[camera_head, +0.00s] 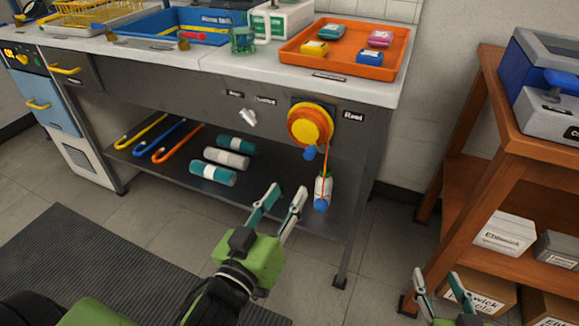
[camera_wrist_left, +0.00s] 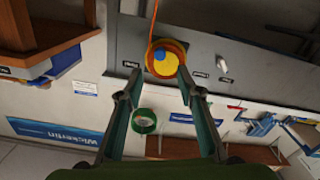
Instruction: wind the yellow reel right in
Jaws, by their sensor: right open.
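An orange cord (camera_head: 326,165) hangs from the reel to a blue ball (camera_head: 320,205) below. In the left wrist view, turned upside down, the reel (camera_wrist_left: 174,68) and knob (camera_wrist_left: 159,55) show beyond the fingertips. My left gripper (camera_head: 285,192) is open and empty, below and in front of the reel, apart from it. My right gripper (camera_head: 437,277) is open and empty at the lower right.
A white lever (camera_head: 247,116) is left of the reel. An orange tray (camera_head: 342,65) with small coloured packs stands above on the worktop. The lower shelf (camera_head: 190,185) holds rolls, hooks and a white bottle behind the cord. A wooden shelf unit (camera_head: 460,150) stands at right.

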